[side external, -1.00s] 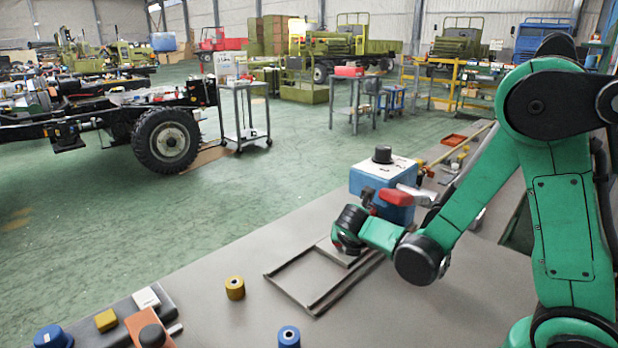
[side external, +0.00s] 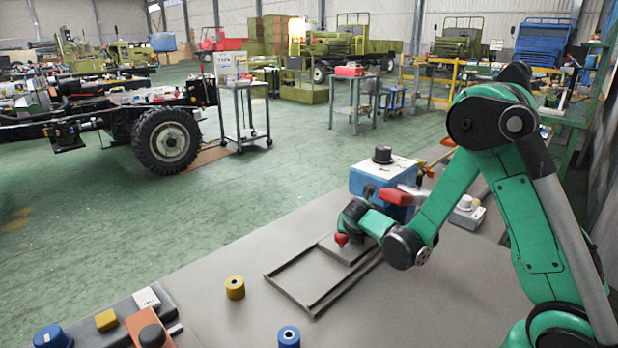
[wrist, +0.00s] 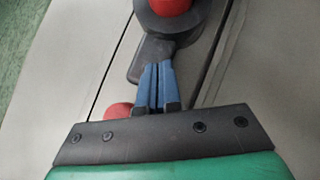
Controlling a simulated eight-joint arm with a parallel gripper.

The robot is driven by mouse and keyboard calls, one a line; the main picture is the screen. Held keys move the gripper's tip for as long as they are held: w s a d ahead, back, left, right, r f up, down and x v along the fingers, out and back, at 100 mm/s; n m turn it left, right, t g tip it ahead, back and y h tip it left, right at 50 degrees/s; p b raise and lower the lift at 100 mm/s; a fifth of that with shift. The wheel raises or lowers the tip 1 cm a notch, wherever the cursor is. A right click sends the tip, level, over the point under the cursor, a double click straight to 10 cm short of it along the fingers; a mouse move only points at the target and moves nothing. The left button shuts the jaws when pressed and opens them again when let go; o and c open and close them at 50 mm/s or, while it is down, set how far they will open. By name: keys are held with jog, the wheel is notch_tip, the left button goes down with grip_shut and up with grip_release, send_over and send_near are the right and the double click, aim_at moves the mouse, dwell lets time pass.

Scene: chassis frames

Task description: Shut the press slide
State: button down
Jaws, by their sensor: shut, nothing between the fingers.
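The press is a blue box (side external: 381,183) with a black knob on top and a red-ended lever (side external: 395,197) at its front. Flat grey slide rails (side external: 289,291) run from it along the bench toward the lower left. A grey slide plate sits at the press end of the rails, with a red knob (side external: 341,239) that also shows in the wrist view (wrist: 119,111). My gripper (wrist: 158,66) is shut and empty, its blue fingers beside this knob and over a dark part (wrist: 152,58). The arm partly hides the slide, so any remaining gap is unclear.
A yellow ring (side external: 235,288) and a blue ring (side external: 289,337) stand on the bench left of and below the rails. A control box (side external: 467,213) stands right of the press. Coloured buttons line the lower left. The bench between is clear.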

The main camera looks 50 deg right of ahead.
jog(key=shift+d, duration=1.5)
